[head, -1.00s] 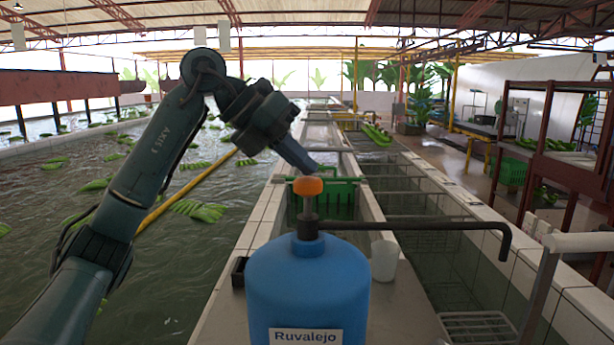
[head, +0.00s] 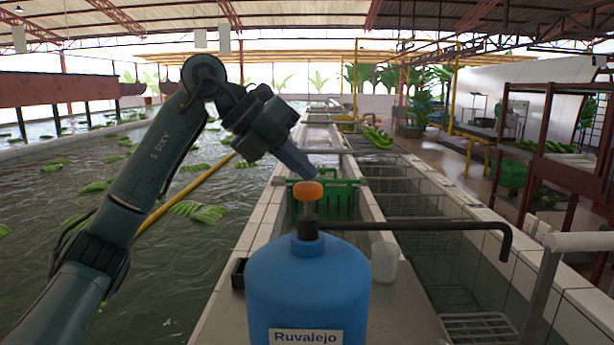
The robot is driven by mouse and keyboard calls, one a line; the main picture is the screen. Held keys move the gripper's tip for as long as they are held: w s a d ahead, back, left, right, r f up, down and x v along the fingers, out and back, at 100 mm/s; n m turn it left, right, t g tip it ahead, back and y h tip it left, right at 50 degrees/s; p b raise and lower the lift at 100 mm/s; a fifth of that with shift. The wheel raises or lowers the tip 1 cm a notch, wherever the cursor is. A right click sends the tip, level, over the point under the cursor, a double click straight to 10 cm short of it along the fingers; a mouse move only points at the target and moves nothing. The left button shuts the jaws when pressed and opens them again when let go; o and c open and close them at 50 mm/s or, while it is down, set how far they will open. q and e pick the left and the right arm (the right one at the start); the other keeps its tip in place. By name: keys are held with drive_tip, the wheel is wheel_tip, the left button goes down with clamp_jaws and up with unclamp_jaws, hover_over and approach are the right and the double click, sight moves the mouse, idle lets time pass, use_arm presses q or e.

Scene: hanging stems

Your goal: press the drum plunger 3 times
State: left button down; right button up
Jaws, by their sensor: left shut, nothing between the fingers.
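A blue drum (head: 308,285) labelled "Ruvalejo" stands on a narrow ledge in the middle of the head view. On its top is the plunger with an orange knob (head: 308,191) on a grey stem, and a dark spout reaching right. My left gripper (head: 312,174) is shut and empty. It comes down at a slant from the upper left, with its tips at the top of the orange knob; whether they touch it I cannot tell. The stem shows between knob and collar. My right gripper is not in view.
A small black box (head: 239,272) is at the drum's left. A green crate (head: 325,199) sits behind in the trough. Water with banana bunches (head: 199,211) fills the left.

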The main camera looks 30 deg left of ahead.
sight(301, 185)
use_arm(q)
drive_tip(key=shift+f+b, duration=0.4)
drive_tip(key=shift+f, duration=0.45)
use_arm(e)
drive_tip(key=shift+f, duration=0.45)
use_arm(q)
drive_tip(key=shift+r, duration=0.1)
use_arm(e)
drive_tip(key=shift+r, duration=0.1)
use_arm(q)
drive_tip(key=shift+r+p, duration=1.45)
drive_tip(key=shift+p, duration=0.1)
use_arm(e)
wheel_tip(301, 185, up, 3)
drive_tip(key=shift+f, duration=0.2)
use_arm(q)
wheel_tip(301, 185, up, 4)
drive_tip(key=p, duration=0.4)
drive_tip(key=shift+r+p, duration=0.25)
drive_tip(key=shift+p, duration=0.15)
drive_tip(key=shift+r+p, duration=0.7)
drive_tip(key=shift+r, duration=0.05)
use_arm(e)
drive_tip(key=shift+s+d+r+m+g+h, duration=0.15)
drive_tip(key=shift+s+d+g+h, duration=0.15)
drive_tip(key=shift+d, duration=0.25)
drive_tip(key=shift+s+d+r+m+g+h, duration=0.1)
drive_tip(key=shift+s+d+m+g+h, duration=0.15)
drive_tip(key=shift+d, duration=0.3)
